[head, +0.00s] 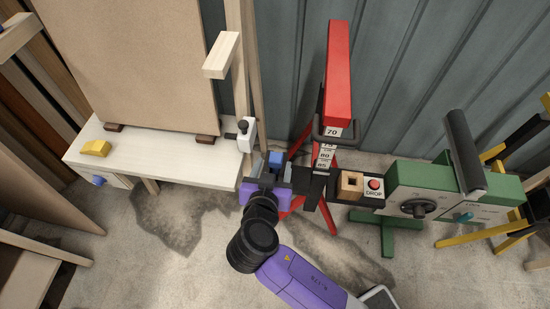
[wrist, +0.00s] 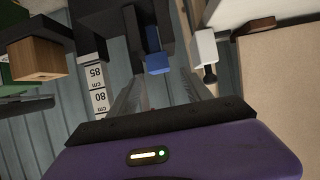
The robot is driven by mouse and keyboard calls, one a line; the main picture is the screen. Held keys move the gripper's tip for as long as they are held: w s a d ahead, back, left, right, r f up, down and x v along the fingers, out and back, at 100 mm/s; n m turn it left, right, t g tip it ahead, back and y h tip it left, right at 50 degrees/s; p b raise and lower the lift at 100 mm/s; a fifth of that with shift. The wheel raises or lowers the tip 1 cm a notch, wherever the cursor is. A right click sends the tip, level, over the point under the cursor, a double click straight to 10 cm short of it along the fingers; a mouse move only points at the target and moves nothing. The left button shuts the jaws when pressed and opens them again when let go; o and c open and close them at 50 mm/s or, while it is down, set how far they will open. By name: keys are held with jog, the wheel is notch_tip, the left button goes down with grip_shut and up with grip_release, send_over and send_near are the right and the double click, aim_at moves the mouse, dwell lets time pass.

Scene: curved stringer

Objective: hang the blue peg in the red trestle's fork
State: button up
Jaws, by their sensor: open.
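The blue peg (head: 276,158) shows just past my gripper (head: 268,170) in the head view. In the wrist view the blue peg (wrist: 158,63) lies ahead between the fingertips, its darker part running up against a black block (wrist: 140,25). My gripper is open, with one finger on each side of the peg; I cannot tell whether they touch it. The red trestle (head: 338,75) stands just right of my gripper, with a black part at its lower end reaching toward the peg. I cannot tell whether the peg rests in the fork, as my gripper hides part of it.
A pale bench (head: 150,150) with a yellow block (head: 96,148) and a white clamp (head: 247,133) stands left. Right are a wooden block (head: 351,185), a red DROP button (head: 374,184) and a green machine (head: 440,190). Bare floor lies in front.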

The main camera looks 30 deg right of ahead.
jog(key=shift+v, duration=1.15)
